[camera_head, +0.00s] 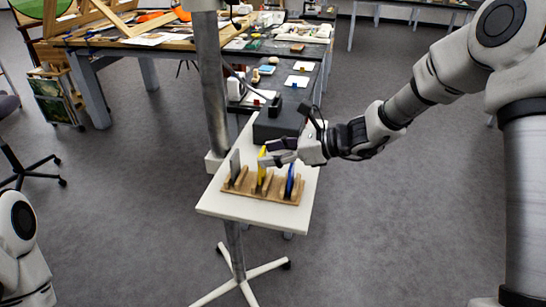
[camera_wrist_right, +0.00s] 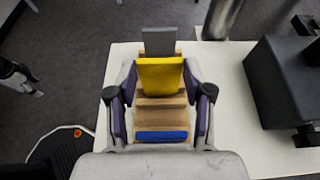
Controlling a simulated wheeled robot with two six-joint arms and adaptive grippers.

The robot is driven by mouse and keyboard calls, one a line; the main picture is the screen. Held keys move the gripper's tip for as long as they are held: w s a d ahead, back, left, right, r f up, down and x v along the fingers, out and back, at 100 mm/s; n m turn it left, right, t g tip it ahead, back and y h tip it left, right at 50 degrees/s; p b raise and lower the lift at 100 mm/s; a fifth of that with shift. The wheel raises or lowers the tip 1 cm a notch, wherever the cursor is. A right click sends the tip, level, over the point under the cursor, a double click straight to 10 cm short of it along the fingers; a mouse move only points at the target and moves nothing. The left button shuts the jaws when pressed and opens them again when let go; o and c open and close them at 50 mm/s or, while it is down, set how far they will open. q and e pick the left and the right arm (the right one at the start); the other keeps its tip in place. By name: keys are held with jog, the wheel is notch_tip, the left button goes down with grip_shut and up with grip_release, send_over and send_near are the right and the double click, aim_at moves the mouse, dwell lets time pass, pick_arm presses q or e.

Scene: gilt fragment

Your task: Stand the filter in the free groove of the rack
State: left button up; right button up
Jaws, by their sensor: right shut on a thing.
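The wooden rack (camera_head: 271,193) lies on a small white table. A grey plate (camera_head: 235,164) stands at its left end and a blue plate (camera_head: 290,180) at its right end. The yellow filter (camera_head: 262,168) is upright between them, over the rack's middle. My right gripper (camera_head: 271,160) is shut on it from the right. The right wrist view shows the yellow filter (camera_wrist_right: 160,75) between the fingers, the grey plate behind and the blue plate nearer. I cannot tell whether its lower edge sits in a groove. My left gripper (camera_wrist_right: 27,82) seems to show at that view's left edge, its jaws unclear.
A dark box (camera_head: 277,126) stands on the white table (camera_head: 228,206) behind the rack. A metal pole (camera_head: 213,90) rises beside the table's left edge. Cluttered worktables stand farther back. The floor to the right is clear.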

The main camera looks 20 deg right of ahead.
jog(key=shift+f, duration=0.75)
jog(key=shift+d+f, duration=0.1)
jog(key=shift+f, duration=0.25)
jog(key=o, duration=0.9)
jog(key=shift+o, duration=0.2)
jog(key=shift+s+d+r, duration=0.1)
jog(key=shift+d+r, duration=0.05)
jog(key=shift+r, duration=0.15)
jog(key=p+v, duration=0.2)
jog(key=v, duration=0.9)
jog(key=shift+s+d+p, duration=0.2)
jog(key=shift+p, duration=0.1)
